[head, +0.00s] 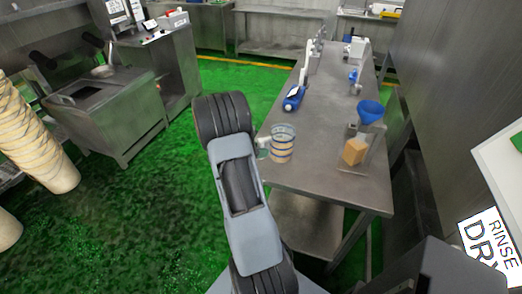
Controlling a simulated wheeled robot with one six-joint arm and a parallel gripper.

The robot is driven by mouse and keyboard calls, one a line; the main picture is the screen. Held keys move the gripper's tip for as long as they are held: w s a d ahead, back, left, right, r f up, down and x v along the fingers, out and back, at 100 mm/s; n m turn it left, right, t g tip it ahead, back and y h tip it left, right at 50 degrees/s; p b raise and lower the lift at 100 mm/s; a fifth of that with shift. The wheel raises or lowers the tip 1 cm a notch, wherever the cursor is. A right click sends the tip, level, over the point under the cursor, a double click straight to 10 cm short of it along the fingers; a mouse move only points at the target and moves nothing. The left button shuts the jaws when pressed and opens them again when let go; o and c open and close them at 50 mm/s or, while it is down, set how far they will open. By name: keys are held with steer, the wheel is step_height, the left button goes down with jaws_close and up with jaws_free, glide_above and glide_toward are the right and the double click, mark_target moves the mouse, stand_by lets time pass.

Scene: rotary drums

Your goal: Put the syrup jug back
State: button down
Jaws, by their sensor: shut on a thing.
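The syrup jug (283,143) looks like a pale striped vessel with blue and orange bands. It is upright at the near left edge of the steel table (325,150). My gripper (264,147) is at the jug's left side, partly hidden behind my arm, and is shut on it. A small pale green-white part shows there, and I cannot tell whether it is the handle or a fingertip. I cannot tell whether the jug's base touches the table top.
A blue bottle (294,98) lies behind the jug. To the right are a blue funnel (370,111) on a stand and a tan block (354,152). A steel unit (105,110) and stacked tubs (35,140) stand left. Green floor lies between.

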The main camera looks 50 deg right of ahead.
steer(key=c, duration=0.9)
jaws_free()
steer(key=shift+r+p, duration=0.25)
steer(key=shift+p, duration=0.1)
steer(key=shift+w+a, duration=0.2)
steer(key=shift+a, duration=0.1)
steer(key=b+v, duration=0.1)
steer(key=v, duration=1)
steer(key=s+a+r+m+t+y, duration=0.2)
steer(key=a+m+t+y, duration=0.1)
steer(key=a, duration=0.6)
steer(key=s+a+r+m+t+y, duration=0.3)
steer(key=a+m+y, duration=0.2)
steer(key=a, duration=0.4)
steer(key=s+a+r+m+t+y, duration=0.3)
steer(key=a+m+t+y, duration=0.1)
steer(key=a, duration=0.5)
steer(key=shift+s+a+m, duration=0.1)
steer(key=shift+a+m, duration=0.15)
steer(key=shift+m, duration=0.05)
